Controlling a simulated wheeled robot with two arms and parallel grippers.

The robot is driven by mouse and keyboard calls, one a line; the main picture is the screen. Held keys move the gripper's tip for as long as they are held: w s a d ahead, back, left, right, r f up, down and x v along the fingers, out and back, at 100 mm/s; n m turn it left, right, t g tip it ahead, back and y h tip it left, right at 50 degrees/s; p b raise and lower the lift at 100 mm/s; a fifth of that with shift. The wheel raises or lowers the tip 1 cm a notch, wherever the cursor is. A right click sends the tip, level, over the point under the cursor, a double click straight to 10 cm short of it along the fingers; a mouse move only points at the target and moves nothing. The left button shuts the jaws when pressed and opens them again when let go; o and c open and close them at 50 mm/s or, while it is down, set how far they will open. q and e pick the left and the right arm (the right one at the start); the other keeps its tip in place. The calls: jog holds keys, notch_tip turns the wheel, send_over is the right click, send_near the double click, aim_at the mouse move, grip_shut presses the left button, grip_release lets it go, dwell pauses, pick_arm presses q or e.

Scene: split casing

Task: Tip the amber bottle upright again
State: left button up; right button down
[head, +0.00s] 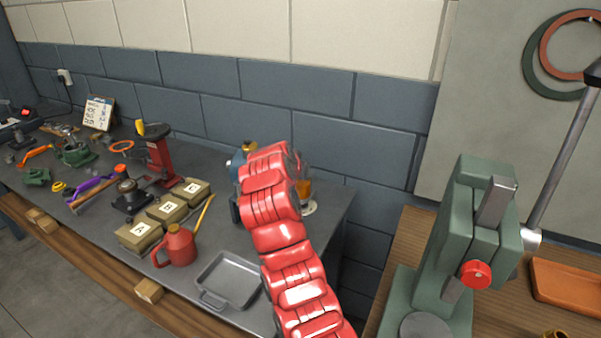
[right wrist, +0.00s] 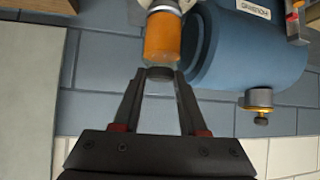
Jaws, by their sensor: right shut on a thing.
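The amber bottle (head: 305,188) shows just right of my red right arm in the head view, partly hidden by it. It looks upright, over a pale round pad (head: 310,208) near the bench's right end. In the right wrist view, which is upside down, the amber bottle (right wrist: 162,40) has its dark cap toward me. My right gripper (right wrist: 160,76) is shut on the bottle at its cap end. The head view hides this gripper behind the arm. Whether the base rests fully on the pad is not clear. My left gripper is not in view.
A blue machine (right wrist: 250,45) stands close beside the bottle. A grey tray (head: 228,280), a red watering can (head: 176,247) and lettered boxes (head: 166,212) lie to the left. A green press (head: 450,250) stands on the wooden table at right. The wall is close behind.

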jog(key=shift+s+f, duration=0.15)
jog(key=shift+f, duration=0.3)
jog(key=c, duration=0.7)
grip_release()
jog(key=shift+c, duration=0.2)
jog(key=shift+o, duration=1.3)
jog(key=shift+s, duration=0.15)
jog(key=shift+o, duration=0.2)
jog(key=shift+r, duration=0.15)
jog(key=shift+a+r, duration=0.1)
jog(key=b+v, duration=0.5)
jog(key=v, duration=1.2)
